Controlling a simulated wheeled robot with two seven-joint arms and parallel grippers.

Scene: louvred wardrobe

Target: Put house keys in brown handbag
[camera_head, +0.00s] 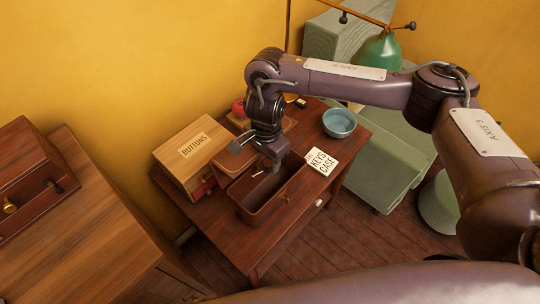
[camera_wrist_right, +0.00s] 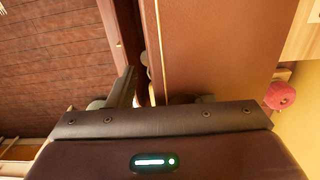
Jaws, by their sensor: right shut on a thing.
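My right gripper (camera_head: 260,161) points down over the bag's opening, close to the flap. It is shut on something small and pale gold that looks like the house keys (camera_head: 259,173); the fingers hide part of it. In the right wrist view, a thin gold piece (camera_wrist_right: 152,92) shows between the fingers, beside a large brown panel. I cannot tell whether the keys touch the bag. My left gripper is not in view.
The wooden table (camera_head: 217,232) also bears a box labelled BUTTONS (camera_head: 182,165), a blue bowl (camera_head: 339,122), a white lettered card (camera_head: 322,160) and a red round thing (camera_head: 238,108). A wooden cabinet (camera_head: 85,245) stands at left. Green furniture (camera_head: 385,172) stands at right.

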